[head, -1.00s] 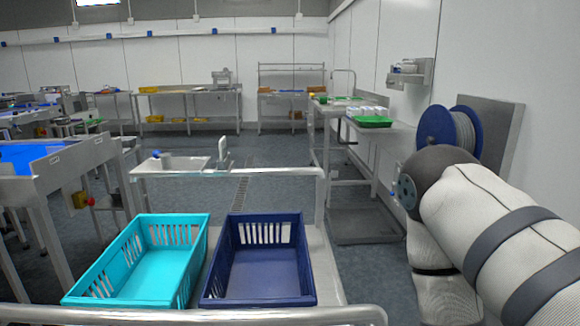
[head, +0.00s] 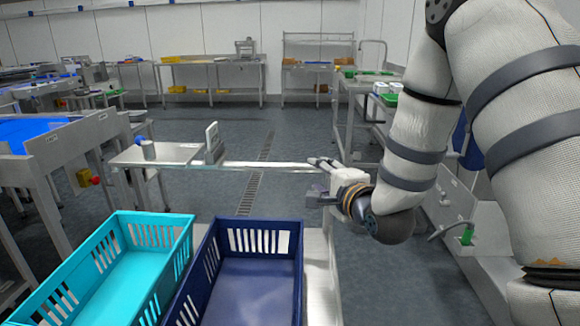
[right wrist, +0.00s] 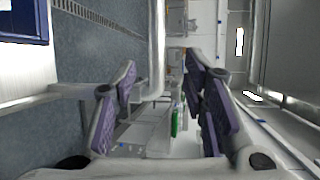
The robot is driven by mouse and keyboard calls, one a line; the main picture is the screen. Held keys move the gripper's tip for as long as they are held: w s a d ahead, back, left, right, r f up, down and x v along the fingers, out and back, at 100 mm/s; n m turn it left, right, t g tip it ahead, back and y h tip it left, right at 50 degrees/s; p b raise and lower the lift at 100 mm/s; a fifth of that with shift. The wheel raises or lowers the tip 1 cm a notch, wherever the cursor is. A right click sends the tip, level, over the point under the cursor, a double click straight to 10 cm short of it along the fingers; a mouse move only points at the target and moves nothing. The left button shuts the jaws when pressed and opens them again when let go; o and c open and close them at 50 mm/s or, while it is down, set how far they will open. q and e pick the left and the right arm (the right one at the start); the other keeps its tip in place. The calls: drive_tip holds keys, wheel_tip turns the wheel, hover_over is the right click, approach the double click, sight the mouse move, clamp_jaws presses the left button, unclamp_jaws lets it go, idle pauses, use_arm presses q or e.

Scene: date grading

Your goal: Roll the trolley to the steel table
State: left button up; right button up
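The trolley's pale deck (head: 318,275) shows at the bottom of the head view, with a tubular rail (head: 285,165) across its far end. It carries a turquoise crate (head: 152,232) and a navy crate (head: 265,225) side by side. My right gripper (head: 316,180) is open near the right end of that rail. In the right wrist view, the open fingers (right wrist: 160,65) have the rail's bar (right wrist: 157,35) in line with the gap between them; I cannot tell its depth. Several steel tables are in view; which one is meant is unclear. My left gripper is out of view.
A small steel table (head: 175,155) with a scale stands just beyond the trolley. A workbench with a blue top (head: 35,130) is at left. Steel tables (head: 212,65) line the back wall. Grey floor (head: 240,125) beyond is open.

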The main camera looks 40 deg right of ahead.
sight(306, 171)
drive_tip(key=x, duration=0.3)
drive_tip(key=b+x, duration=0.1)
drive_tip(key=x, duration=0.2)
drive_tip(key=f+x, duration=0.1)
drive_tip(key=x, duration=0.2)
drive_tip(key=shift+d+b, duration=0.1)
drive_tip(key=shift+b, duration=0.3)
drive_tip(key=shift+w+r, duration=0.1)
drive_tip(key=shift+w, duration=0.2)
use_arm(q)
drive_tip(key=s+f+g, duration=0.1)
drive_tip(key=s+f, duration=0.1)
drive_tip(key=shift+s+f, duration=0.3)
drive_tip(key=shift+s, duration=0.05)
use_arm(e)
drive_tip(key=shift+d, duration=0.1)
drive_tip(key=shift+c, duration=0.4)
clamp_jaws()
